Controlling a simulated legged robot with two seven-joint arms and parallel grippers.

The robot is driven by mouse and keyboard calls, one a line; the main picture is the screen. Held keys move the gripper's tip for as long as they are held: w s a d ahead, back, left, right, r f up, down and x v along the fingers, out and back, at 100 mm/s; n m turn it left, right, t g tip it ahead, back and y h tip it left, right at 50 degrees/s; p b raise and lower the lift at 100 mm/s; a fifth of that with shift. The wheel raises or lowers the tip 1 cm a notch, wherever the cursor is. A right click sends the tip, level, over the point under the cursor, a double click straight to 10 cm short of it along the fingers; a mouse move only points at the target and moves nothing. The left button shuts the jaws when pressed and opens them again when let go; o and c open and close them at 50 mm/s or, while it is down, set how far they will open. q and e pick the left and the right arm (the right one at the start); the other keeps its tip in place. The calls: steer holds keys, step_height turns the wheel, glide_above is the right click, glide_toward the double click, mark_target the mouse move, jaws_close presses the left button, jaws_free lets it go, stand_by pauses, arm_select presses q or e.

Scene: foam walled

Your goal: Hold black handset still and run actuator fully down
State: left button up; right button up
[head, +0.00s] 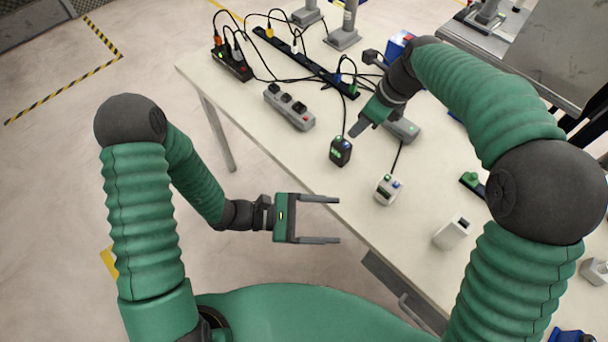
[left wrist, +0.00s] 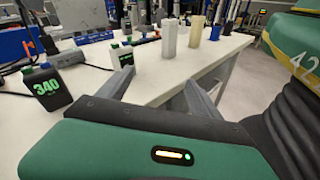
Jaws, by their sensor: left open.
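The black handset (head: 340,152) stands near the table's front edge, with a cable from its top and a green display. In the left wrist view the black handset (left wrist: 46,88) reads 340 and has a green and a blue button on top. My left gripper (head: 338,220) is open and empty, off the table's front edge and below the handset in the head view. My right gripper (head: 354,130) points down just above and right of the handset, apart from it in the picture; its finger gap cannot be made out. I cannot tell which device is the actuator.
A white handset (head: 387,190) stands right of the black one. A white block (head: 452,232) is nearer the table's front edge. A grey power strip (head: 289,107) and black strips (head: 300,62) with cables lie behind.

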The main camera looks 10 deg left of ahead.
mark_target(335, 152)
arm_select(q)
steer(key=w+a+f+n+t+y, duration=0.1)
steer(key=w+a+n+t, duration=0.1)
steer(key=w+n+t, duration=0.1)
steer(key=w+a+f+n+t+y, duration=0.1)
steer(key=w+a+n+t+y, duration=0.1)
steer(key=w+n+t, duration=0.2)
steer(key=w+a+f+n+t+y, duration=0.1)
steer(key=w+a+n+t+y, duration=0.1)
steer(key=w+n+t, duration=0.2)
steer(key=shift+w+a+f+t, duration=0.1)
steer(key=shift+w+t, duration=0.2)
steer(key=shift+w, duration=0.25)
steer(key=x, duration=0.7)
steer(key=shift+w+a, duration=0.2)
steer(key=shift+w, duration=0.45)
steer(key=x, duration=0.8)
steer(key=shift+s+d+f, duration=0.1)
steer(key=shift+s+d, duration=0.1)
steer(key=shift+d, duration=0.1)
steer(key=shift+w, duration=0.15)
steer(key=shift+a, duration=0.2)
steer(key=shift+c, duration=0.4)
arm_select(e)
steer(key=shift+s+d, duration=0.15)
steer(key=shift+d, duration=0.3)
